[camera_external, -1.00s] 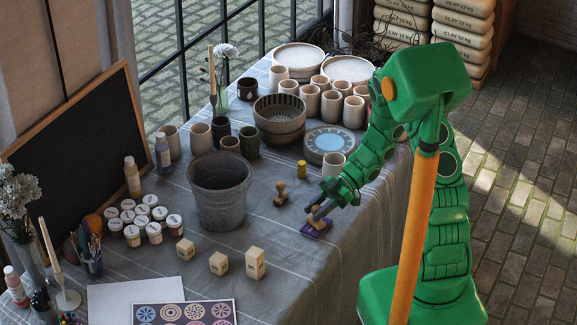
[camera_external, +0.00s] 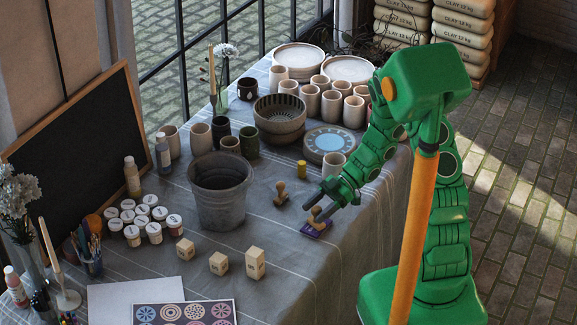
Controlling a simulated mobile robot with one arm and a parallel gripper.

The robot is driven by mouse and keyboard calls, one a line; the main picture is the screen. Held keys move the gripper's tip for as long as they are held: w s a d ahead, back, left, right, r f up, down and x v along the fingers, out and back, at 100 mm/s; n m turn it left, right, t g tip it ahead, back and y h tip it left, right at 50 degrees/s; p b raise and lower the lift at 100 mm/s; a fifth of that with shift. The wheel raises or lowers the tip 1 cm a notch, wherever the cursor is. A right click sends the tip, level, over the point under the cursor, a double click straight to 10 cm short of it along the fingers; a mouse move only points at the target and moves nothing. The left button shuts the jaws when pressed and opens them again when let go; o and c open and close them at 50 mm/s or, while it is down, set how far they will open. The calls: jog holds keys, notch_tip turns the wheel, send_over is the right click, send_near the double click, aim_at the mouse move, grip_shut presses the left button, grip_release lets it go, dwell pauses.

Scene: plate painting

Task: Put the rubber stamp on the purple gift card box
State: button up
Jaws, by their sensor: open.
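The purple gift card box (camera_external: 311,233) lies flat on the cloth near the table's right edge. A wooden rubber stamp (camera_external: 318,218) rests on top of it; its lower end is small in the picture. My gripper (camera_external: 312,206) is open and empty, just above and beside the stamp's handle. A small gap seems to show between the fingers and the stamp. A second wooden stamp (camera_external: 281,194) stands upright on the cloth to the left of my gripper.
A grey bucket (camera_external: 220,193) stands to the left. Wooden blocks (camera_external: 219,263) are in front of the bucket. The cloth between the blocks and the purple box is clear.

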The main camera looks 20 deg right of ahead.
jog(key=v, duration=1.1)
jog(key=shift+d+r, duration=0.2)
jog(key=shift+d, duration=0.15)
jog(key=shift+w+r, duration=0.1)
jog(key=shift+w, duration=0.05)
dwell(0.3)
